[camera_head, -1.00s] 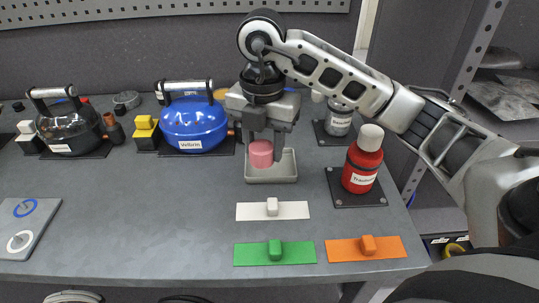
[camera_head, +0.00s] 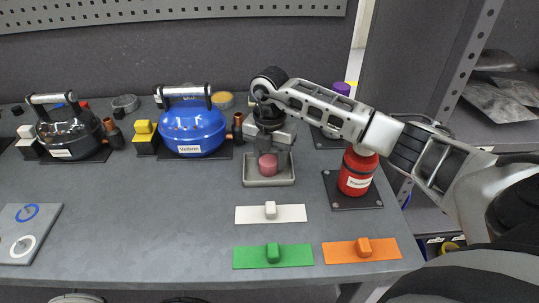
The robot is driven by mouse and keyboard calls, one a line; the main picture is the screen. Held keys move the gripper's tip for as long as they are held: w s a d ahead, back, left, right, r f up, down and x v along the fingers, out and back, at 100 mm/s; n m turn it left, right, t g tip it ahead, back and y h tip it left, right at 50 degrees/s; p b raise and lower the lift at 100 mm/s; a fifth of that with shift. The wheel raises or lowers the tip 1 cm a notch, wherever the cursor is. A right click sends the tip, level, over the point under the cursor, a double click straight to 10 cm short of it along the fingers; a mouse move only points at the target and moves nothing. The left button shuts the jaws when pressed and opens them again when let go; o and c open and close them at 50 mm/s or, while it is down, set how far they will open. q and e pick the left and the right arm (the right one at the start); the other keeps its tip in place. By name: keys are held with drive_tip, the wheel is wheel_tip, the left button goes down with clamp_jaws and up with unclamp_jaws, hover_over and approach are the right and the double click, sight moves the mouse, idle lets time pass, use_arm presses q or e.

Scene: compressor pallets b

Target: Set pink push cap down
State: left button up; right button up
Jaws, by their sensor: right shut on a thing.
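The pink push cap (camera_head: 268,166) is between the fingers of my right gripper (camera_head: 269,157), which is shut on it from above. The cap is over the small grey tray (camera_head: 269,182), inside its outline. I cannot tell whether it touches the tray's floor. My right arm comes in from the right and hides part of the bench behind it. My left gripper is not in view.
A red bottle (camera_head: 355,178) on a dark plate stands right of the tray. A blue compressor (camera_head: 193,130) and a black compressor (camera_head: 67,135) stand left. White (camera_head: 250,215), green (camera_head: 247,258) and orange (camera_head: 340,251) plates lie in front. The left-centre bench is clear.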

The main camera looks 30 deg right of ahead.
sight(270, 158)
drive_tip(key=shift+f, duration=0.15)
drive_tip(key=o, duration=1.1)
wheel_tip(270, 158, up, 12)
drive_tip(key=shift+r+b, duration=0.2)
drive_tip(key=shift+b, duration=0.55)
